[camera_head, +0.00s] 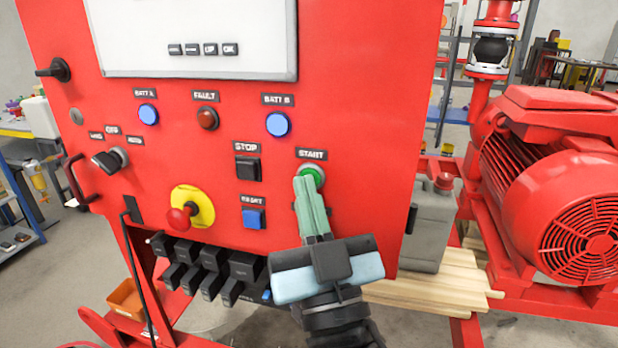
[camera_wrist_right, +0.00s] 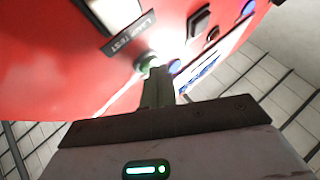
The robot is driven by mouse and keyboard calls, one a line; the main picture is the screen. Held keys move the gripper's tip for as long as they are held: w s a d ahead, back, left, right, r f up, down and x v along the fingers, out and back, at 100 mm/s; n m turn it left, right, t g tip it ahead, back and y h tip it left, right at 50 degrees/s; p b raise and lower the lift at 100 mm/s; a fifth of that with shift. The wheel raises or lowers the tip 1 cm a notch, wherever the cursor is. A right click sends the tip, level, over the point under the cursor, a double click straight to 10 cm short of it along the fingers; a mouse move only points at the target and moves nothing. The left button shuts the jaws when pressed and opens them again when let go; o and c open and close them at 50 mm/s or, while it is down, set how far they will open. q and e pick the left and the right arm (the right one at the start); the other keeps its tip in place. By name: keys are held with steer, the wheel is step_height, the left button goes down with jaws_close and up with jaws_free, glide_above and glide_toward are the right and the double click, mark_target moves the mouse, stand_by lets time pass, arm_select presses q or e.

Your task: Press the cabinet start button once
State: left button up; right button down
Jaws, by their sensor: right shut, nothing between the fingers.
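The red cabinet (camera_head: 345,120) faces me. Its green START button (camera_head: 314,173) has a pale ring and sits under the START label, right of the black STOP button (camera_head: 248,168). My right gripper (camera_head: 304,181) is shut and empty, its greenish fingers pointing up at the START button. The fingertips overlap the button's lower left part; I cannot tell whether they touch it. In the right wrist view the shut fingers (camera_wrist_right: 158,75) end close beside a green button (camera_wrist_right: 146,62), partly hidden by them. My left gripper is out of view.
The blue RESET button (camera_head: 253,217) and the red emergency knob (camera_head: 180,217) on its yellow plate are left of my fingers. Black connectors (camera_head: 245,265) hang below the panel. A grey canister (camera_head: 430,230), timber (camera_head: 440,285) and a red motor (camera_head: 560,190) stand to the right.

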steer(key=shift+w, duration=0.15)
stand_by(0.5)
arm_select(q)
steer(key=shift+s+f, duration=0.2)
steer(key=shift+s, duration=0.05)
arm_select(e)
steer(key=shift+s+a, duration=0.2)
steer(key=shift+s, duration=0.6)
steer(key=shift+s, duration=0.1)
